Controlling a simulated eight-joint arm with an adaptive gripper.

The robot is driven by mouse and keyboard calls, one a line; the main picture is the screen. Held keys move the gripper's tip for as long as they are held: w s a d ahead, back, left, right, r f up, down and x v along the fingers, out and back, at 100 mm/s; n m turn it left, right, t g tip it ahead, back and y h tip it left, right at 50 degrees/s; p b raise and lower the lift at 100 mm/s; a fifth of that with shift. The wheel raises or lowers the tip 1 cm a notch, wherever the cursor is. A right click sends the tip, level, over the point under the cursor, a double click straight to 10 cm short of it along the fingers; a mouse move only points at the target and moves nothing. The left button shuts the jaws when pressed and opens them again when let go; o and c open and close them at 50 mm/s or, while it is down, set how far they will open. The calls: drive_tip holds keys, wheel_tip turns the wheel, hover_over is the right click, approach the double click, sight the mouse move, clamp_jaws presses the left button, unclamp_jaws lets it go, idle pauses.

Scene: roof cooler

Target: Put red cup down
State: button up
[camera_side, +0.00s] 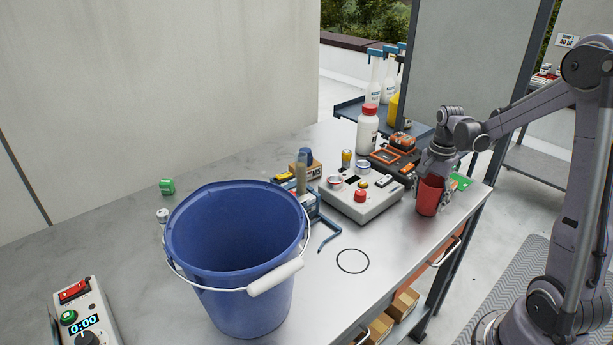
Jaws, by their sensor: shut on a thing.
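The red cup (428,198) is upright at the right end of the metal bench, near its front edge. My gripper (434,182) comes down from above and is shut on the red cup, with fingers at its sides. I cannot tell whether the cup's base touches the bench top. A thin black circle (353,261) is marked on the bench, to the left of and nearer than the cup.
A large blue bucket (240,300) with a white handle stands at the left. A control box (362,205) with knobs and a red button sits just left of the cup. A white bottle (367,133) stands behind.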

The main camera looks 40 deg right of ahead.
drive_tip(key=shift+f, duration=0.15)
drive_tip(key=o, duration=1.1)
drive_tip(key=shift+c, duration=0.2)
wheel_tip(320, 180, up, 12)
drive_tip(key=s+a+n+t, duration=0.2)
drive_tip(key=a+n+t, duration=0.1)
drive_tip(key=a+n, duration=0.6)
drive_tip(key=s+a+f+n+t, duration=0.1)
drive_tip(key=a+n+t, duration=0.3)
drive_tip(key=a+n, duration=0.5)
drive_tip(key=a, duration=0.6)
drive_tip(key=shift+s+a+f, duration=0.2)
drive_tip(key=shift+s+f, duration=0.05)
drive_tip(key=shift+s, duration=0.1)
